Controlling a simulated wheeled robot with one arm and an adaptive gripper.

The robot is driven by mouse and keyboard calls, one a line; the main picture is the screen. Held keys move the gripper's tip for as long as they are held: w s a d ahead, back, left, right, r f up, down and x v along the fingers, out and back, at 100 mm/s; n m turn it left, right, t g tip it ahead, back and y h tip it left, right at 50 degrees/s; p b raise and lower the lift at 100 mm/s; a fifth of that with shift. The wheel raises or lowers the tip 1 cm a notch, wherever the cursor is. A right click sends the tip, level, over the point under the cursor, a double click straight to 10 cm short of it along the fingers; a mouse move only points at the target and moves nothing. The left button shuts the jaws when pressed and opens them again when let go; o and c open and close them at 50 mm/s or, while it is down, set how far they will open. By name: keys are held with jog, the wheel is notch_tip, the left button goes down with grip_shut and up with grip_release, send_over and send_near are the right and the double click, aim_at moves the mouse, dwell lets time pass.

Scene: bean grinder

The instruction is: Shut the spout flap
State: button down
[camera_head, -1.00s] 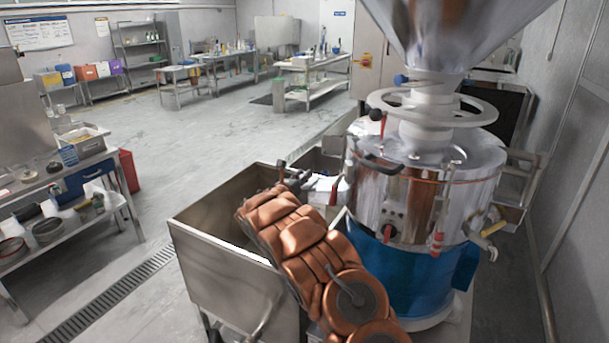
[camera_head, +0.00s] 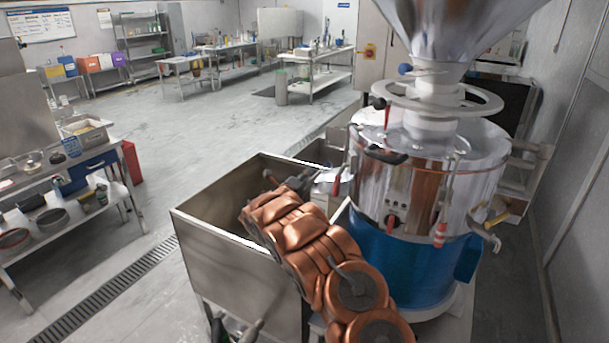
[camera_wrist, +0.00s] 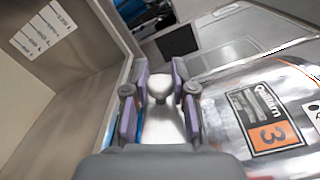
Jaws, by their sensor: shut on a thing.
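The grinder (camera_head: 425,185) has a polished steel drum above a blue base. Its pale spout (camera_head: 325,187) juts left toward a steel bin; the arm partly hides this area. My gripper (camera_head: 288,185) is beside the spout, over the bin's right side. In the wrist view, my gripper (camera_wrist: 159,90) has its two fingers closed on a pale rounded knob (camera_wrist: 160,82) with a white surface below it. This appears to be part of the spout flap. The flap's angle cannot be told.
The steel bin (camera_head: 235,270) stands close left of the grinder; its wall (camera_wrist: 85,90) fills the wrist view's left. The labelled drum (camera_wrist: 270,115) is close on the right.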

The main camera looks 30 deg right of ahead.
jog(key=shift+s+d+f+n, duration=0.15)
jog(key=shift+f+n, duration=0.1)
jog(key=shift+n, duration=0.5)
jog(key=shift+s+f+n, duration=0.15)
jog(key=shift+f+n, duration=0.05)
jog(key=shift+n, duration=0.6)
jog(key=shift+s+d+f+n, duration=0.15)
jog(key=shift+f+n, duration=0.1)
jog(key=shift+n, duration=0.5)
jog(key=c, duration=1)
grip_release()
jog(key=shift+v, duration=6.1)
jog(key=shift+d, duration=0.1)
